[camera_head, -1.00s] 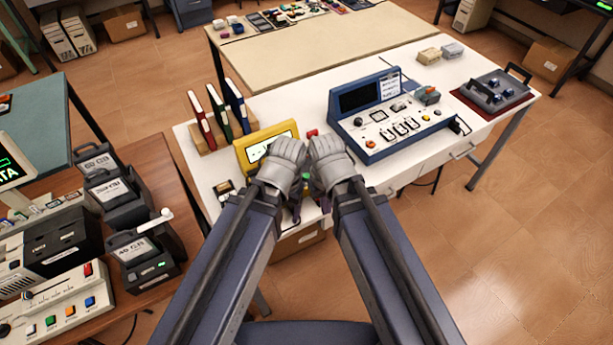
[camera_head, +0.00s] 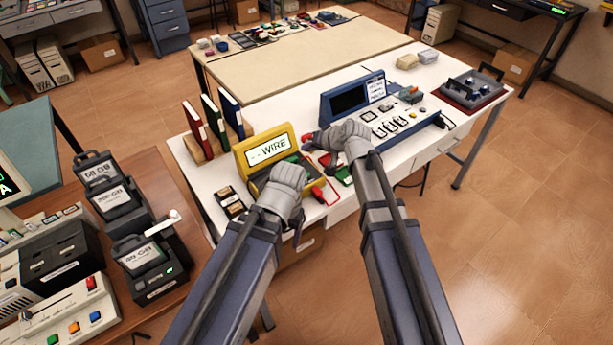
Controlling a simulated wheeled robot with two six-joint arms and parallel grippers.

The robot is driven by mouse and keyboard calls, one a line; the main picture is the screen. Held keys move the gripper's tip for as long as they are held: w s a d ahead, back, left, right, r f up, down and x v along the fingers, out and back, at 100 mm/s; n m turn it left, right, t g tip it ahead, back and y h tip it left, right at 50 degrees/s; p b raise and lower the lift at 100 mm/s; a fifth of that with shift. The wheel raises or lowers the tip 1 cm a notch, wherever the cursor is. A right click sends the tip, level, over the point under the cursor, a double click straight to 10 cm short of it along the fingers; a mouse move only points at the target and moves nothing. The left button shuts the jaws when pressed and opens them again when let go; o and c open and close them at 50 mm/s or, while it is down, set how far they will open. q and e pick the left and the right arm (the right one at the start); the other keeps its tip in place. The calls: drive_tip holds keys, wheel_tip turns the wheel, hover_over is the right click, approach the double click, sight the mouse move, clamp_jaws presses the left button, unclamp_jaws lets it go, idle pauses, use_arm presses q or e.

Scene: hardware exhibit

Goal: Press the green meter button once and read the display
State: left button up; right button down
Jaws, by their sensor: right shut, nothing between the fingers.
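The yellow meter (camera_head: 240,155) stands on the white table. Its lit display (camera_head: 268,150) shows dark text that looks like "-- WIRE". My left gripper (camera_head: 282,186) is over the front of the meter and covers much of its lower face; its fingers are hidden. I cannot make out the green button. My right gripper (camera_head: 328,143) is shut and empty, to the right of the meter, in front of the blue console.
The blue console (camera_head: 350,97) stands right of the meter. A red lead (camera_head: 333,190) lies by the meter. Upright binders (camera_head: 194,122) stand behind left. A dark tray (camera_head: 470,88) is at the right end. Black boxes (camera_head: 143,262) stand on the brown desk.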

drive_tip(key=shift+f, duration=0.15)
drive_tip(key=b, duration=0.9)
hover_over(308, 179)
wheel_tip(308, 179, down, 9)
drive_tip(key=shift+r, duration=0.2)
idle(1.4)
drive_tip(key=shift+f+b, duration=0.35)
drive_tip(key=shift+f, duration=0.05)
drive_tip(key=shift+f+b, duration=0.5)
idle(0.6)
drive_tip(key=shift+r, duration=0.1)
drive_tip(key=shift+r+p, duration=0.85)
drive_tip(key=shift+p, duration=0.1)
